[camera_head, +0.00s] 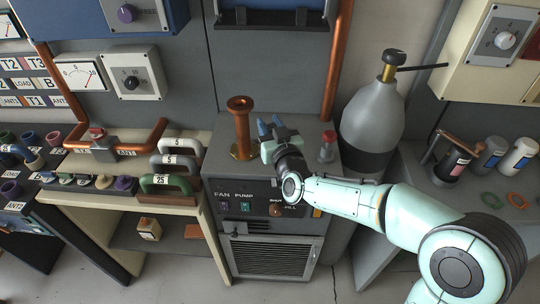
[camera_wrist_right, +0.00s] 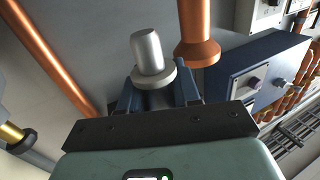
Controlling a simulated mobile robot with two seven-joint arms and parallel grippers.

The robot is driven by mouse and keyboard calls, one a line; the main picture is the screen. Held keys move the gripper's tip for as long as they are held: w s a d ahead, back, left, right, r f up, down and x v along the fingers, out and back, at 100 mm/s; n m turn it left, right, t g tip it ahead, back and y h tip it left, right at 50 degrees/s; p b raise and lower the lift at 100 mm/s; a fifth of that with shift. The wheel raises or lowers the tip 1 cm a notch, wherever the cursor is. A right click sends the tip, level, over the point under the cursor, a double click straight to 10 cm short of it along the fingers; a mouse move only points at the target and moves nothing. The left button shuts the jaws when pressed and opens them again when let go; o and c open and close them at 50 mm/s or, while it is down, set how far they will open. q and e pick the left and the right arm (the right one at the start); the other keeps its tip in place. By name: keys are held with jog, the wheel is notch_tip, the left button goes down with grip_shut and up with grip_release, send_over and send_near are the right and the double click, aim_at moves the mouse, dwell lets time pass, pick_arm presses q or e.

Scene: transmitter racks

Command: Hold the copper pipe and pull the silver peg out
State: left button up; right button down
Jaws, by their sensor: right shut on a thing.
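The copper pipe (camera_head: 241,130), with a flared top rim, stands upright on a grey cabinet. Nothing grips it. It also shows in the right wrist view (camera_wrist_right: 194,32), beside my right gripper. My right gripper (camera_head: 270,126) is just right of the pipe in the head view, above the cabinet top. In the right wrist view its blue fingers are shut on the silver peg (camera_wrist_right: 148,52), a short cylinder with a wider collar. The peg's plain end is visible, and the peg is outside the pipe. I cannot make out the peg in the head view. My left gripper is not in view.
The grey cabinet (camera_head: 259,190) has a small red-topped fitting (camera_head: 328,146) on its right. A grey gas bottle (camera_head: 372,115) stands right of it. A long copper pipe (camera_head: 338,60) runs down the wall behind. Several handles (camera_head: 167,184) stand on the left bench.

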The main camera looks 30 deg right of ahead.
notch_tip(320, 180, down, 10)
jog(key=shift+w+r+b, duration=0.1)
jog(key=shift+b, duration=0.35)
jog(key=shift+f, duration=0.2)
jog(key=c, duration=0.8)
grip_release()
jog(key=shift+r, duration=0.1)
